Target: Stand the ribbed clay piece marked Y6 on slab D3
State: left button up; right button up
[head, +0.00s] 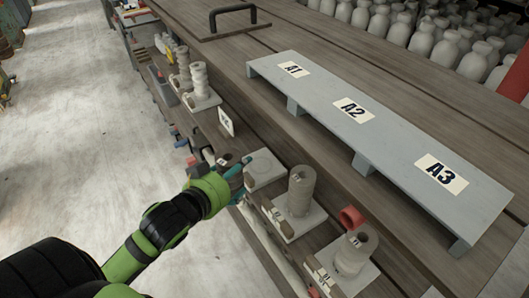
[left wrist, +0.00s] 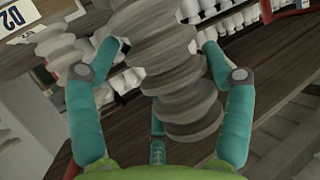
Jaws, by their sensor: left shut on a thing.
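My left gripper (head: 238,178) is shut on a ribbed grey clay piece (left wrist: 172,65). In the left wrist view the piece stands between the teal fingers, tilted in the picture. In the head view only a small part of it, with a light mark (head: 223,160), shows at the fingers; I cannot read the mark. A pale slab (head: 266,163) with a bare top lies just right of the gripper. Its label is not readable, so I cannot confirm it is D3. My right gripper is not in view.
A ribbed piece (head: 300,188) stands on the neighbouring slab; the wrist view shows a D2 label (left wrist: 14,18) beside a ribbed piece (left wrist: 58,48). A raised grey shelf (head: 385,135) marked A1 to A3 runs behind.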

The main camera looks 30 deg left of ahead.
pick_arm(q)
jog(key=b+x, duration=0.2)
jog(key=shift+w+r+b, duration=0.1)
jog(key=shift+w+b, duration=0.3)
jog(key=p+x, duration=0.1)
jog(key=x, duration=0.3)
jog(key=r+p+x, duration=0.1)
jog(key=x, duration=0.3)
jog(key=r+p+x, duration=0.1)
jog(key=x, duration=0.3)
jog(key=shift+p+x, duration=0.3)
jog(key=shift+x, duration=0.45)
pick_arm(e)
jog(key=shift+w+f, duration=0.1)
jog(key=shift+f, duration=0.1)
pick_arm(q)
jog(key=o, duration=1.6)
jog(key=shift+f, duration=0.15)
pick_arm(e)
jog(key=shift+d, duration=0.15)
